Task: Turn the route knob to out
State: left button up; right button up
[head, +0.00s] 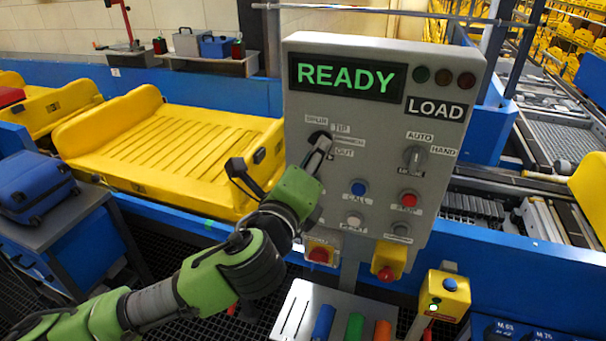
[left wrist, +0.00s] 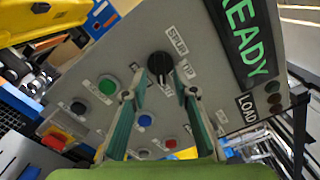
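The route knob (head: 317,136) is a dark round knob high on the left of the grey control panel (head: 290,105). Labels SPUR, TIP and OUT (head: 343,153) stand around it. My left gripper (head: 321,146) is at the panel in front of the knob and hides part of it. In the left wrist view the black knob (left wrist: 160,65) lies just beyond and between the two fingertips of the left gripper (left wrist: 160,94). The fingers are apart with nothing between them. Contact with the knob is not clear, nor which label it points at. My right gripper is not in view.
A second knob (head: 413,157), labelled AUTO and HAND, sits to the right, above red (head: 409,199) and blue (head: 358,187) buttons. The display (head: 347,78) reads READY, with LOAD below. Yellow trays (head: 165,150) lie on the conveyor behind the panel.

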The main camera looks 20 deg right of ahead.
pick_arm(q)
jog(key=v, duration=1)
jog(key=shift+a, duration=0.2)
jog(key=shift+s, duration=0.15)
